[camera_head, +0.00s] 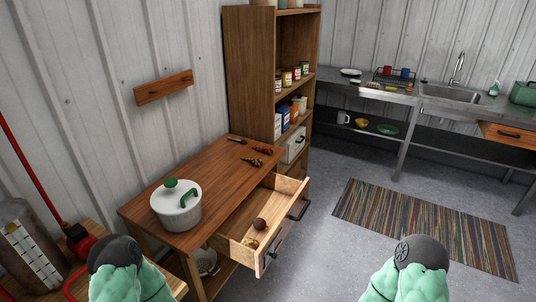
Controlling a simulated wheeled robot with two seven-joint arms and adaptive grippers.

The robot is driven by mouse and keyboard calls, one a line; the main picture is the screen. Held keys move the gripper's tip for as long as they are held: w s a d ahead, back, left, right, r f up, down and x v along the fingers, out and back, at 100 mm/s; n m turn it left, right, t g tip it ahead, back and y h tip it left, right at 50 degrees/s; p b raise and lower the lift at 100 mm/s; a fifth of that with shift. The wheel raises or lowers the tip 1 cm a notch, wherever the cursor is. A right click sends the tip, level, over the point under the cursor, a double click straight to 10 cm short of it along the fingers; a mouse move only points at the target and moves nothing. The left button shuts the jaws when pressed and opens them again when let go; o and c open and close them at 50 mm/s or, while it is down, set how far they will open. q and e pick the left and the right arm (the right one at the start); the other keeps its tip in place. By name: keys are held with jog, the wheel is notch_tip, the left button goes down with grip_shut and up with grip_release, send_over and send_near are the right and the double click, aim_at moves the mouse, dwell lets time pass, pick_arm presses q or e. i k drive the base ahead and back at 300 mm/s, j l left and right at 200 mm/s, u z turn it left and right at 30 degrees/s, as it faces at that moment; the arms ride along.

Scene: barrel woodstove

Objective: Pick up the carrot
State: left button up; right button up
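No clear carrot can be made out at this size. Two small elongated brown-orange items lie near the back right of the wooden table (205,185): one orange-brown item (264,149) and a darker one (252,162). Either could be a carrot, but I cannot tell. The open drawer (290,222) holds a round brown thing (259,224) and a small yellowish-brown thing (250,242). Only upper parts of my two green arms show at the bottom edge. Neither gripper is in view.
The pulled-out drawer juts over the floor. A tall shelf (250,70) stands behind; a striped rug (425,225) lies right.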

aim_at(269, 151)
jog(key=i+u, duration=0.1)
jog(key=u, duration=0.4)
jog(key=i+l+u, duration=0.15)
jog(key=l+u, duration=0.35)
jog(key=i+l+u, duration=0.1)
jog(key=l+u, duration=0.7)
jog(key=u, duration=0.15)
